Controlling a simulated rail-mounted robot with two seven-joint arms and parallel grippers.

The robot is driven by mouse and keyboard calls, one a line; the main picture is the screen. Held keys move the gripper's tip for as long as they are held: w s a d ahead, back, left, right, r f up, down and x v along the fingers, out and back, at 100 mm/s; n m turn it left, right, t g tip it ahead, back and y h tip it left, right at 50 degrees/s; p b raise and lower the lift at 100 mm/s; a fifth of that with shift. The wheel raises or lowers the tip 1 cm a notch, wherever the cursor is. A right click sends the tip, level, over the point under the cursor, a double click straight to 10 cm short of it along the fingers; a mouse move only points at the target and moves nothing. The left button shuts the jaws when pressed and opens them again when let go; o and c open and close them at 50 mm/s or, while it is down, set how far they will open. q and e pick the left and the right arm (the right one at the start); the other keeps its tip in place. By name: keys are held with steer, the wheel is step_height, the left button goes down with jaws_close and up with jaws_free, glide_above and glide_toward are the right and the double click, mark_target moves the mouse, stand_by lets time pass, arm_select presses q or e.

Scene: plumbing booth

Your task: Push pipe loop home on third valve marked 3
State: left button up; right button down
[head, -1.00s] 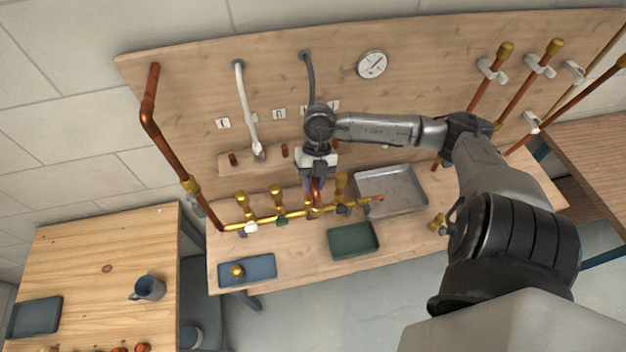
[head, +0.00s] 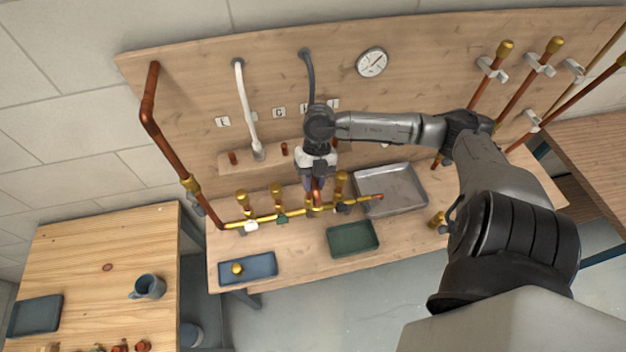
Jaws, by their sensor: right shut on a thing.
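My right gripper (head: 316,187) points down over the brass manifold (head: 262,221) and is shut on a copper pipe piece (head: 317,194), of which only a short length shows. The piece's lower end meets the manifold at its third valve (head: 314,209) from the left; I cannot tell how far it is seated. Brass-topped valves stand on either side: the first (head: 242,199), the second (head: 277,192) and one to the right (head: 341,181). The number on the valve is too small to read. My left gripper is out of view.
A grey metal tray (head: 408,207) lies right of the manifold. A green tray (head: 346,250) and a blue tray (head: 262,275) holding a brass ball-like part (head: 237,269) lie in front. A white hose (head: 245,110) and a dark hose (head: 308,72) hang from the backboard.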

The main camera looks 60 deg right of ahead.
steer(key=shift+f+b, duration=0.5)
steer(key=shift+f, duration=0.3)
steer(key=shift+f+b, duration=0.75)
steer(key=shift+f, duration=0.3)
steer(key=shift+f, duration=0.45)
steer(key=c, duration=1.2)
jaws_free()
steer(key=o, duration=0.3)
steer(key=shift+b+v, duration=1)
steer(key=shift+v, duration=5.95)
